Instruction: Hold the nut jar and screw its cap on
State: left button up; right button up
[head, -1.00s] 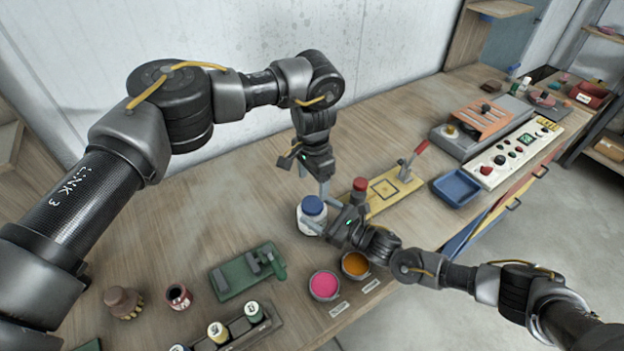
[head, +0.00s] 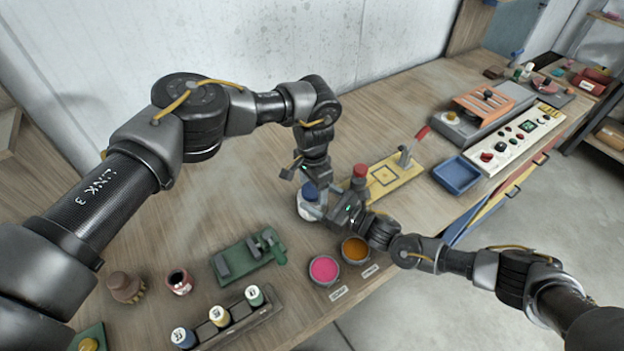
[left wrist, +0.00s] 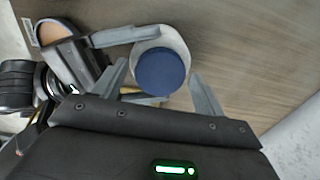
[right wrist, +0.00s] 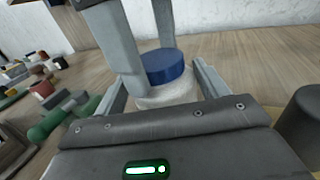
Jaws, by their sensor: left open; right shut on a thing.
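The white nut jar (head: 305,212) stands upright on the bench with the blue cap (head: 309,191) sitting on top. In the left wrist view, the cap (left wrist: 160,72) lies just ahead of my open left gripper (left wrist: 158,88), with a finger to each side. My left gripper (head: 314,190) points down from above the jar. My right gripper (head: 322,212) is shut on the jar's body from the right. In the right wrist view, the white jar (right wrist: 168,94) is between its fingers, and a left finger partly hides the cap (right wrist: 164,66). Whether the cap's threads are engaged cannot be seen.
A red-topped item (head: 359,172) and a yellow fixture (head: 385,177) with a red lever stand right of the jar. A green clamp stand (head: 245,258) is to the left. Bench behind is clear.

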pick_arm(q)
jog(key=c, duration=1)
jog(key=m, duration=0.6)
jog(key=shift+m, duration=0.3)
jog(key=o, duration=1.1)
jog(key=shift+f, duration=0.1)
jog(key=shift+r, duration=2.3)
jog(key=shift+c, duration=0.5)
